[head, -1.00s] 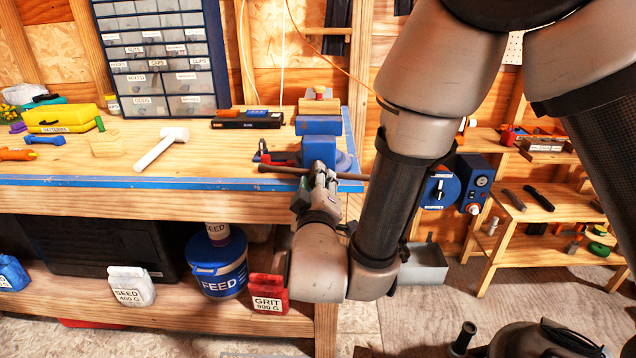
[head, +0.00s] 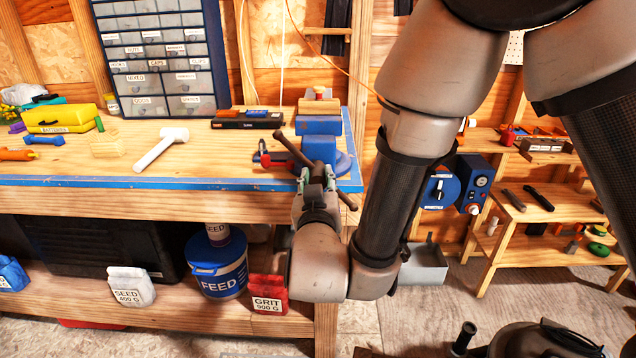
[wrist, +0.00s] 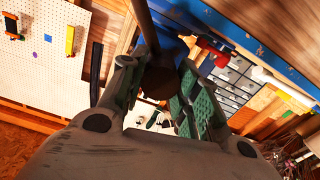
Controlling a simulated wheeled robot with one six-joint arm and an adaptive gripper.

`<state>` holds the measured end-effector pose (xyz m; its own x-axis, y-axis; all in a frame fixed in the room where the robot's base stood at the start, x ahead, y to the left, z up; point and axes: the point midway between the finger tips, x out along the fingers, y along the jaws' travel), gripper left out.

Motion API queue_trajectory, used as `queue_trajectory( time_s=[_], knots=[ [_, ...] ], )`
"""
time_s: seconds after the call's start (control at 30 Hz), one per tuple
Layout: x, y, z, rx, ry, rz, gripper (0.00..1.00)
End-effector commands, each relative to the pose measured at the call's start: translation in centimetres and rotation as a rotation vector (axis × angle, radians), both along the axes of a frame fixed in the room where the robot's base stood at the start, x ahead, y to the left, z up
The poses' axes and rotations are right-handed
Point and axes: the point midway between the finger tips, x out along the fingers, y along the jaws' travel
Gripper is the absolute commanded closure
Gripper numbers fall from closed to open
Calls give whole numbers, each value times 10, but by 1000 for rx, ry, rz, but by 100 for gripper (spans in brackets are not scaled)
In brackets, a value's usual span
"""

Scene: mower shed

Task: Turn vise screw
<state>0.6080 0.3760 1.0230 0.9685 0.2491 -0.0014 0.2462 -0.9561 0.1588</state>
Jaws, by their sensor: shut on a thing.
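The blue vise (head: 321,126) is mounted at the right front corner of the workbench. Its dark handle bar (head: 292,150) now slants from upper left to lower right across the front of the vise. My gripper (head: 315,180) is in front of the vise, with its fingers around the screw head at the middle of the bar. In the wrist view, the dark screw head (wrist: 160,80) sits between the fingers of my gripper (wrist: 155,88), and the bar (wrist: 147,25) runs upward from it. The vise jaws' inner gap is hard to see.
A white mallet (head: 160,147), a red clamp (head: 275,158) and a black-and-orange box (head: 246,119) lie on the bench (head: 100,182). A blue machine with a dial (head: 440,189) is right of my arm. A red grit bag (head: 268,294) sits on the shelf below.

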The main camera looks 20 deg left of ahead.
Motion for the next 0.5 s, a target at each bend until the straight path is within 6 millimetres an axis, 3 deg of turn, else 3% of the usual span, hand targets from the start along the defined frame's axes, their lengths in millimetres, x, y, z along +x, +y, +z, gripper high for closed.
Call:
queue_trajectory(
  time_s=[0.5],
  knots=[
    [-6, 1, -4, 19, 14, 14, 92]
  ],
)
